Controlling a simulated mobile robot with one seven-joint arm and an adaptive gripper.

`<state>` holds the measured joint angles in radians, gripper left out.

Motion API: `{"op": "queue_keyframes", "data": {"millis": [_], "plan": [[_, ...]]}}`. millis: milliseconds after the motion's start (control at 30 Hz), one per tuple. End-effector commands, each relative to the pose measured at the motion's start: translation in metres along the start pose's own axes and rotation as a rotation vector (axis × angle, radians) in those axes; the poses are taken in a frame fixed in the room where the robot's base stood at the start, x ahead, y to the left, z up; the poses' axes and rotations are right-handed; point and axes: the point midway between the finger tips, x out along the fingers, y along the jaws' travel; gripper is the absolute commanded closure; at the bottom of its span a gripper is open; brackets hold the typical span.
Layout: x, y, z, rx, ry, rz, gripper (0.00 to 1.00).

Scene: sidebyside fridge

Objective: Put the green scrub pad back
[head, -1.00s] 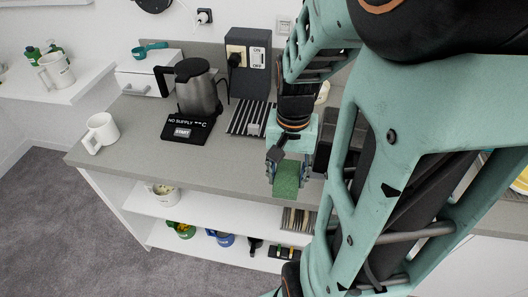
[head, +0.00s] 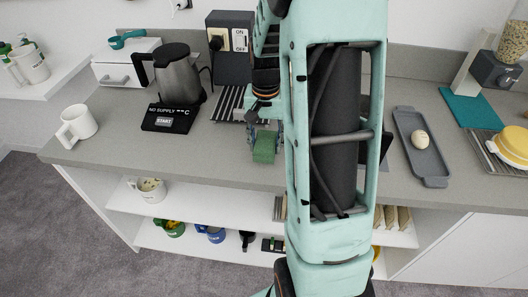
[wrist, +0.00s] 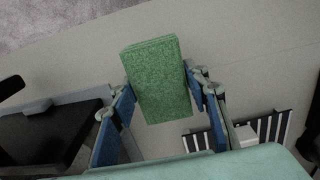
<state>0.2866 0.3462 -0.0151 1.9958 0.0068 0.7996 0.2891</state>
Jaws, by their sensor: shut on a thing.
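The green scrub pad (head: 264,149) is a small textured block near the front of the grey counter, left of my arm in the head view. In the wrist view the green pad (wrist: 156,78) stands out between my two fingers. My gripper (wrist: 163,90) is shut on it, with a finger on each side. My gripper (head: 266,136) is small and partly hidden in the head view. The pad seems to be held above the counter; its height is hard to tell. A striped rack (head: 230,104) lies just behind and left of it, and the rack (wrist: 268,128) shows at the lower right in the wrist view.
A kettle (head: 178,75), a white mug (head: 76,126) and a switch box (head: 231,45) stand to the left. A grey tray (head: 430,168) with an egg (head: 420,140) and a yellow-topped plate stack (head: 513,142) lie right. My arm hides the middle counter.

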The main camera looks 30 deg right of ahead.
Motion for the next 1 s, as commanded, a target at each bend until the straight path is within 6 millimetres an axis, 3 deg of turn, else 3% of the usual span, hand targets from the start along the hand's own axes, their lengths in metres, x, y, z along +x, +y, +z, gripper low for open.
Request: {"op": "queue_keyframes", "data": {"millis": [300,733,767,900,1000], "plan": [[0.038,-0.002,-0.006,-0.001,0.001,0.000,0.80],[0.042,-0.002,-0.005,-0.001,0.000,0.000,0.80],[0.041,-0.002,-0.005,0.000,0.001,0.000,0.54],[0.040,-0.002,-0.005,0.000,0.000,0.000,0.40],[0.040,-0.002,-0.005,0.000,0.000,0.000,0.40]]}}
